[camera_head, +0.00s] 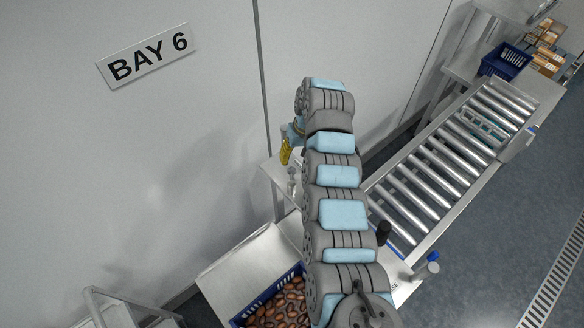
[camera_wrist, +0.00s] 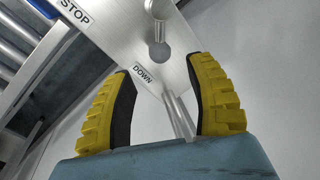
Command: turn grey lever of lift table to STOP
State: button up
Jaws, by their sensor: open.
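In the wrist view, a pale metal plate (camera_wrist: 122,30) carries a STOP label (camera_wrist: 75,13) at upper left and a DOWN label (camera_wrist: 143,75) near the fingertips. A grey lever (camera_wrist: 159,28) with a rounded end stands at the plate, beyond the fingertips. It points neither clearly at STOP nor at DOWN from this angle. My gripper (camera_wrist: 163,66) is open, its yellow fingers spread on either side of the plate's lower part, with nothing gripped. In the head view, my gripper (camera_head: 286,152) is partly hidden by my arm, just above a small grey lever (camera_head: 291,182).
A roller conveyor (camera_head: 440,165) runs to the right, with a blue crate (camera_head: 504,62) at its far end. A black-handled lever (camera_head: 383,233) and blue-topped knob (camera_head: 432,257) stand at its near end. A blue crate of dates (camera_head: 240,320) sits below. The wall (camera_head: 130,180) is close behind.

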aim_at(292, 169)
jog(key=shift+s+a+f, duration=0.1)
jog(key=shift+a+f, duration=0.1)
jog(key=shift+f, duration=0.85)
jog(key=shift+s+a+f, duration=0.1)
jog(key=shift+a+f, duration=0.1)
jog(key=shift+f, duration=0.85)
jog(key=shift+s+a+f, duration=0.1)
jog(key=shift+a+f, duration=0.1)
jog(key=shift+f, duration=0.85)
jog(key=shift+w, duration=0.1)
grip_shut()
